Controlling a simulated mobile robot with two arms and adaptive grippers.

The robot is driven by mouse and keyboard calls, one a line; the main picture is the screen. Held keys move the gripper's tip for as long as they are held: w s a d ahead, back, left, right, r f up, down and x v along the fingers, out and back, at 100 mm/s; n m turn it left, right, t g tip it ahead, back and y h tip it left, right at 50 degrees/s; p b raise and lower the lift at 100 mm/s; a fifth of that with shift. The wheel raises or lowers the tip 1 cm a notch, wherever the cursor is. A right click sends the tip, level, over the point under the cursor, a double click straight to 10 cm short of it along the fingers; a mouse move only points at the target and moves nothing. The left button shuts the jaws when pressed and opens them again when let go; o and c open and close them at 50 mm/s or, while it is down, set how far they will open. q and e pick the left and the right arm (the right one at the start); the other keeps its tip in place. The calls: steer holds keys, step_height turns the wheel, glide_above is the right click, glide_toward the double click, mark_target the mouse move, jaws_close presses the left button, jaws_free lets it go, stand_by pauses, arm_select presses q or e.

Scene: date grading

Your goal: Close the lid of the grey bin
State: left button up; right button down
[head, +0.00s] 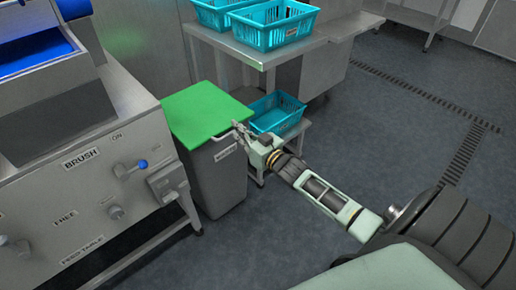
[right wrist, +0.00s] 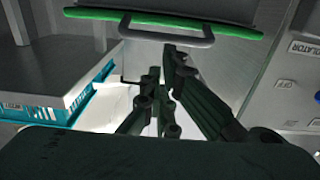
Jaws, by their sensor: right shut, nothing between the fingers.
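The grey bin (head: 218,175) stands beside the steel machine, with a label near its top. Its green lid (head: 205,112) lies over the bin's top and looks roughly level; I cannot tell whether it sits fully down. In the right wrist view the lid's green edge (right wrist: 110,13) crosses the top, with a grey handle (right wrist: 165,38) below it. My right gripper (head: 241,133) is at the lid's right front corner, its fingers shut and empty. In the wrist view the fingertips (right wrist: 163,68) appear just below the handle; contact is unclear. My left gripper is not in view.
The steel machine (head: 85,190) with knobs stands close on the bin's left. A steel table (head: 330,40) with blue crates (head: 275,27) is behind. Another blue crate (head: 277,112) sits on a low stand right of the bin. The floor at right is clear.

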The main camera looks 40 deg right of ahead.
arm_select(q)
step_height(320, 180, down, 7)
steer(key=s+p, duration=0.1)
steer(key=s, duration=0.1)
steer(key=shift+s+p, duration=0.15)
steer(key=shift+p, duration=0.2)
arm_select(e)
steer(key=s+f, duration=0.3)
steer(key=s, duration=0.6)
steer(key=shift+d, duration=0.35)
steer(key=shift+f, duration=0.1)
